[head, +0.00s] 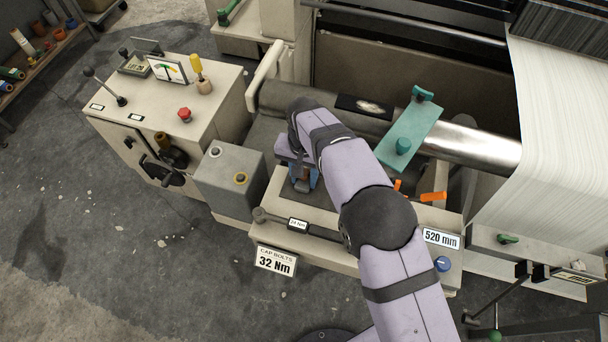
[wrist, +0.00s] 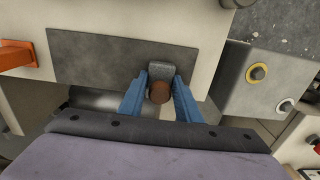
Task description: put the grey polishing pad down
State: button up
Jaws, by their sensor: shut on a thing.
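The grey polishing pad (wrist: 161,69) is a small block with rounded corners in the wrist view. A round brown knob (wrist: 159,92) shows at its near side, between the two blue fingers. My gripper (wrist: 160,90) is shut on the pad. In the head view my gripper (head: 302,180) points down over the cream bench (head: 350,250), and a small bit of grey shows between its fingers. A flat dark grey mat (wrist: 95,55) lies on the bench under the pad. I cannot tell whether the pad touches the mat.
An orange piece (wrist: 17,56) lies left of the mat in the wrist view. A grey box (head: 230,180) with buttons stands beside the bench. A torque wrench (head: 298,224) lies along its front edge. A teal bracket (head: 412,132) stands behind, near the steel roller (head: 478,143).

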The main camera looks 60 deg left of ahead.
jog(key=shift+f, duration=0.1)
jog(key=o, duration=1.2)
jog(key=shift+c, duration=0.2)
notch_tip(320, 180, up, 12)
jog(key=b, duration=0.3)
jog(key=shift+b, duration=0.3)
